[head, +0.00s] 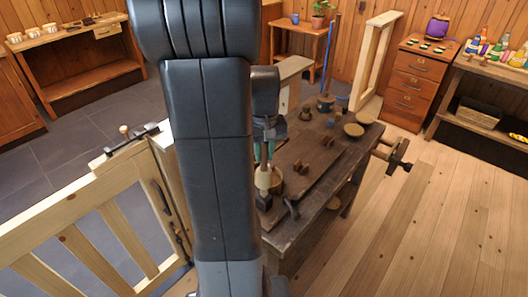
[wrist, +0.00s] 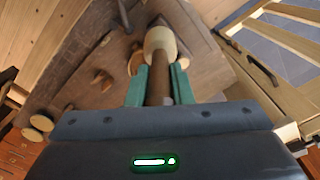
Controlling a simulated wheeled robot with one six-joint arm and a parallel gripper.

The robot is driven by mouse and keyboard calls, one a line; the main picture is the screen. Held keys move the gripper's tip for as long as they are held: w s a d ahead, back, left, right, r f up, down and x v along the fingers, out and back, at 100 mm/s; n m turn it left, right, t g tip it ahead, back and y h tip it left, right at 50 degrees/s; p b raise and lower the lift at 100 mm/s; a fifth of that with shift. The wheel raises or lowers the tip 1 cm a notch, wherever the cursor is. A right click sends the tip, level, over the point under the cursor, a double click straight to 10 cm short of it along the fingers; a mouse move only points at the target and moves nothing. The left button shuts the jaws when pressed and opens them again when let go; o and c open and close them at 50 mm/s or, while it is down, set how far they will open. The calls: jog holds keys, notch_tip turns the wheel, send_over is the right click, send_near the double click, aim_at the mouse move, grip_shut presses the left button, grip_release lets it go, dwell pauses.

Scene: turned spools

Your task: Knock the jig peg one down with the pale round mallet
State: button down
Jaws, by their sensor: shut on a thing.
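My gripper (head: 265,150) is over the near end of the dark workbench, partly hidden by my arm in the head view. In the wrist view its green fingers (wrist: 160,82) are shut on the brown handle of the pale round mallet (wrist: 160,42). The mallet's pale head (head: 263,178) points away from the gripper, down over the bench. Small brown wooden pieces, perhaps the jig pegs, stand on a board on the bench (head: 301,167), with more farther back (head: 327,140). Some show in the wrist view (wrist: 102,80). I cannot tell which is jig peg one.
A pale wooden gate (head: 90,220) stands at left. The plank floor (head: 420,230) at right is clear.

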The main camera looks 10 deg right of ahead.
aim_at(264, 163)
jog(key=shift+f+b, duration=1.45)
jog(key=shift+f, duration=0.65)
jog(key=shift+r, duration=0.1)
jog(key=shift+r+p, duration=1.5)
jog(key=shift+r, duration=0.1)
